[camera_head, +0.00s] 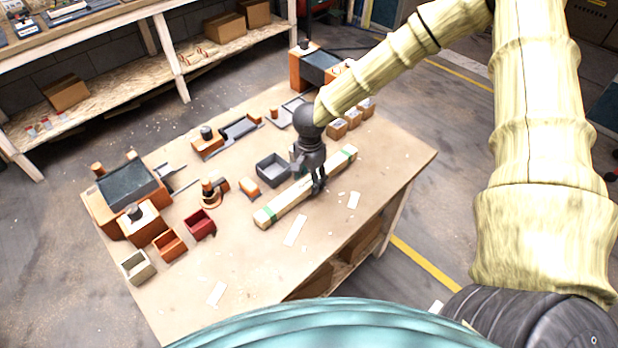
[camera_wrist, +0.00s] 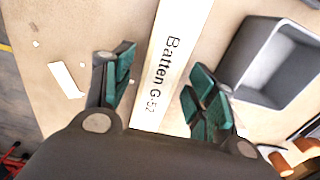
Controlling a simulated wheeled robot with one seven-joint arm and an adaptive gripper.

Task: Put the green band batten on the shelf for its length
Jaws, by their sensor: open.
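The batten (camera_head: 285,203) is a long pale wooden bar with a green band near each end. It lies diagonally across the tabletop. In the wrist view the batten (camera_wrist: 170,60) carries black print that reads like "Batten G-52", the digits not certain. My gripper (camera_head: 318,188) is over the middle of the batten, pointing down. In the wrist view my gripper (camera_wrist: 162,82) is open, with one teal-padded finger on each side of the batten and gaps between. A wooden shelf unit (camera_head: 110,95) stands on the floor behind the table at upper left.
A grey open bin (camera_head: 273,184) lies close beside the batten, also in the wrist view (camera_wrist: 240,82). Small boxes, including a red one (camera_head: 201,224), and orange-and-dark fixtures (camera_head: 128,190) fill the table's left side. Paper scraps lie on the clear front part of the table (camera_head: 260,270).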

